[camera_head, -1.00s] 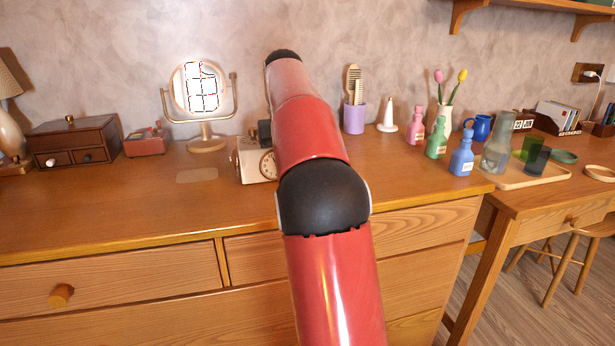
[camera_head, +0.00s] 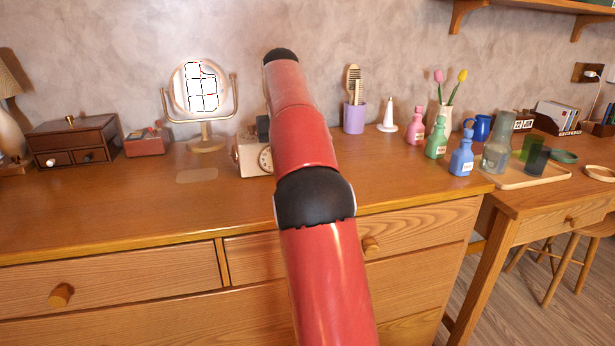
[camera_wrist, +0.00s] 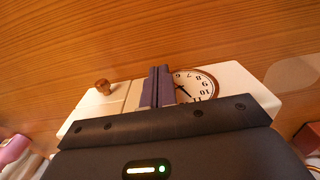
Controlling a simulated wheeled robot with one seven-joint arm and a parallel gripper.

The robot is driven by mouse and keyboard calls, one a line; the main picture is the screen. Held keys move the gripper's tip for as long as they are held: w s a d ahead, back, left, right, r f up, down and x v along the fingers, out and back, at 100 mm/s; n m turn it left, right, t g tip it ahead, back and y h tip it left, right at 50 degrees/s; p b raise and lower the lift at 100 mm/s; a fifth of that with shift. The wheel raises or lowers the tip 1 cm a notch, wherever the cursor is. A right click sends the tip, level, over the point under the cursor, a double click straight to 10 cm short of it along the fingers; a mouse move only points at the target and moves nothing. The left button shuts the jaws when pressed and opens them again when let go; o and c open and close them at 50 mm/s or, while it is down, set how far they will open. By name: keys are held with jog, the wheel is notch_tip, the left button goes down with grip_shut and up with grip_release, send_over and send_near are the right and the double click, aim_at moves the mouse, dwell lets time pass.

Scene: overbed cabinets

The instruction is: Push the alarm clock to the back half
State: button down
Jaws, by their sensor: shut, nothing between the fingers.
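The alarm clock (camera_head: 250,158) is a cream box with a round dial, standing on the wooden dresser top behind my arm. My arm hides its right part in the head view. In the wrist view the clock's cream front (camera_wrist: 240,88) shows, with its white dial and a brown knob, and the dial appears upside down. My gripper (camera_wrist: 158,72) is shut and empty, its two dark fingers together in front of the clock's face and overlapping the dial's edge. I cannot tell whether the fingertips touch it.
A round mirror (camera_head: 206,143) on a stand is left of the clock, with a red box (camera_head: 147,142) and a dark wooden drawer box (camera_head: 75,143) farther left. A purple cup (camera_head: 354,118) with combs stands to the right. The dresser's front left top is clear.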

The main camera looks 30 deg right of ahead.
jog(key=shift+w+d, duration=0.2)
jog(key=shift+w, duration=0.5)
jog(key=shift+w+d, duration=0.2)
jog(key=shift+w, duration=0.45)
